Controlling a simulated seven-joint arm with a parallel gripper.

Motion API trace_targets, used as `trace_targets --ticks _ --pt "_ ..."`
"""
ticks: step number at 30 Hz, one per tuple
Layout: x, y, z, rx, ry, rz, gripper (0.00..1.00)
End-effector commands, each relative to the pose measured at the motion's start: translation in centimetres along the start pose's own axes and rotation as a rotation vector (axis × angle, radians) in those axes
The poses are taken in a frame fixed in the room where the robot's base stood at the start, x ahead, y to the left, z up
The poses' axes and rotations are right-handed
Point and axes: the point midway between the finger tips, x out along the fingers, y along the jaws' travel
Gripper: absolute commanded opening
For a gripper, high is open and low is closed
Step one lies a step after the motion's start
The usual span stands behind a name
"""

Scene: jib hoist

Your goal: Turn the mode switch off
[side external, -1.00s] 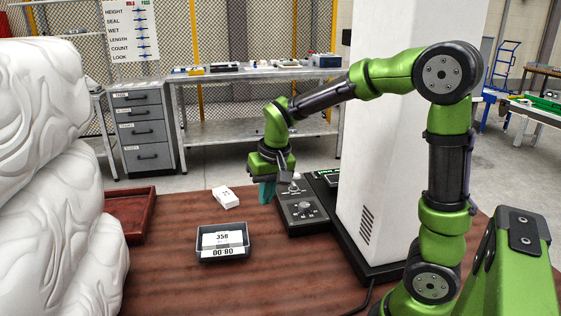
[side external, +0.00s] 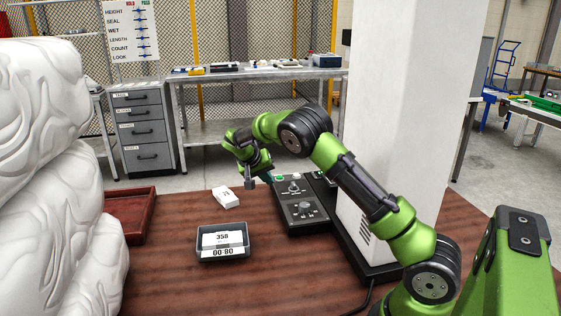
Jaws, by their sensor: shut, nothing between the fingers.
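A dark control box (side external: 309,220) lies on the brown table, left of the white column. Its top carries a round knob (side external: 305,208) on the near half, and a small light-coloured switch (side external: 293,187) and a green button (side external: 280,178) on the far half. Which control is the mode switch I cannot read. My gripper (side external: 250,184) is shut and empty, pointing down just left of the box's far end. It appears apart from the controls, though its exact height is hard to tell.
A black tray with a display card (side external: 223,243) lies left of the box, and a small white block (side external: 226,197) behind it. A red-brown tray (side external: 130,216) is at the left beside white stacked sacks (side external: 45,150). A white column (side external: 400,120) stands close right of the box.

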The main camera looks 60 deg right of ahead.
Motion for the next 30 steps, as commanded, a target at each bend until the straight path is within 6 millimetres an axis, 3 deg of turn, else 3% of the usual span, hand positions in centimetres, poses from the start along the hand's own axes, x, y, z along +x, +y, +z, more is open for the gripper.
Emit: trace_targets --ticks 3,8,16,30 --pt "2.9 0.0 0.1 -0.001 -0.005 0.002 0.0" --pt "5.9 0.2 0.1 0.0 -0.003 0.001 0.0" --pt "7.2 3.1 0.1 0.0 -0.002 -0.002 0.0" --pt "7.3 3.5 0.1 -0.003 0.0 -0.003 0.0"
